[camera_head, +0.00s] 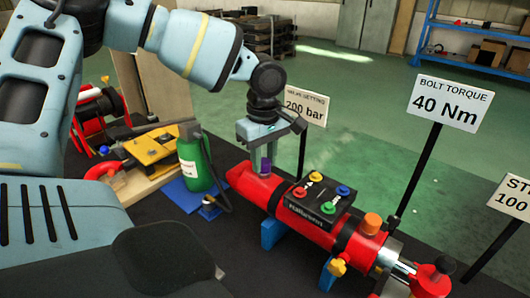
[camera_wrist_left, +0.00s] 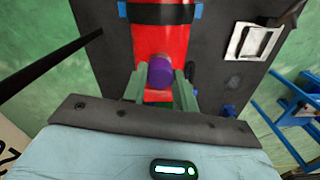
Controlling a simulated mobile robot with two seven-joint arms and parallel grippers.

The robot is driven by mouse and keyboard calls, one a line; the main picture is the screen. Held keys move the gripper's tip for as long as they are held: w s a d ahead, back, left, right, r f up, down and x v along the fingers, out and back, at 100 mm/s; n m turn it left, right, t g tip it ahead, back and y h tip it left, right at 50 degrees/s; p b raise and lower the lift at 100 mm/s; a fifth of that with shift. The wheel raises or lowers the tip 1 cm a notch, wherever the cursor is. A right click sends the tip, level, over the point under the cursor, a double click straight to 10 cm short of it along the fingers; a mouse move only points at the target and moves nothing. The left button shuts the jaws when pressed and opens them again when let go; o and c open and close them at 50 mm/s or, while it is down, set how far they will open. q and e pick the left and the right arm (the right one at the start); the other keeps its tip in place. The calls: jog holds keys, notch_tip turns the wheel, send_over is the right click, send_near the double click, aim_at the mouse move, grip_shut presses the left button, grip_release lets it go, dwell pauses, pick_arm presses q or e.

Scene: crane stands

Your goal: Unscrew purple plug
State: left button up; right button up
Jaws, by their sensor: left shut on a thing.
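The purple plug (camera_wrist_left: 160,72) sits at the end of the red cylinder (camera_wrist_left: 160,40), between the fingers of my left gripper (camera_wrist_left: 160,88). In the head view the red cylinder (camera_head: 257,186) lies on blue supports, and my left gripper (camera_head: 264,160) points down at its left end. A small part of the purple plug (camera_head: 265,165) shows between the fingers there. The gripper is shut on the plug. I cannot tell whether the plug is still seated in the cylinder. My right gripper is not in view.
A black valve block (camera_head: 318,203) with coloured knobs sits on the cylinder. A green bottle (camera_head: 196,160) stands left of it. Signs on posts, including the bolt torque sign (camera_head: 449,103), rise behind. An orange cap (camera_head: 370,223) is further right on the cylinder.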

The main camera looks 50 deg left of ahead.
pick_arm(q)
jog(key=n, duration=0.4)
jog(key=shift+w+r, duration=0.1)
jog(key=shift+r, duration=0.05)
jog(key=shift+n, duration=0.3)
jog(key=n, duration=0.4)
jog(key=shift+n, duration=0.4)
jog(key=o, duration=1.1)
jog(key=shift+c, duration=0.6)
jog(key=m, duration=0.5)
